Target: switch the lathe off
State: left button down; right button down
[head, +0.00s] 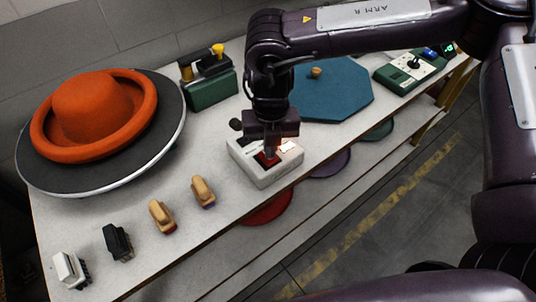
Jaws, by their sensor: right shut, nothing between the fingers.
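A pale grey switch box (250,164) stands near the front edge of the bench, with a red rocker on its top and a lit whitish lamp at its right. A black knob or lever shows at its back left. My right gripper (267,153) points down over the box, shut and empty, its tips at the red rocker. It partly hides the rocker, so its tilt and firm contact cannot be told. A large dark disc with a pale rim (166,142), perhaps the lathe's turntable, carries an orange hat (92,105) at the left. My left gripper is not in view.
Brushes, two tan (203,191), one black (117,242) and one white (70,269), lie along the front edge. A green device (211,91) stands behind. A blue mat (330,97) and a green joystick box (405,72) lie right. Coloured discs sit on a lower shelf.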

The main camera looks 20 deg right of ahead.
jog(key=shift+f+b, duration=0.35)
jog(key=shift+f, duration=0.25)
jog(key=shift+r, duration=0.2)
jog(key=shift+r+p, duration=0.6)
jog(key=shift+p, duration=0.15)
notch_tip(320, 180, up, 6)
jog(key=p, duration=0.4)
jog(key=shift+f+p, duration=0.2)
jog(key=shift+p, duration=0.1)
jog(key=shift+f, duration=0.1)
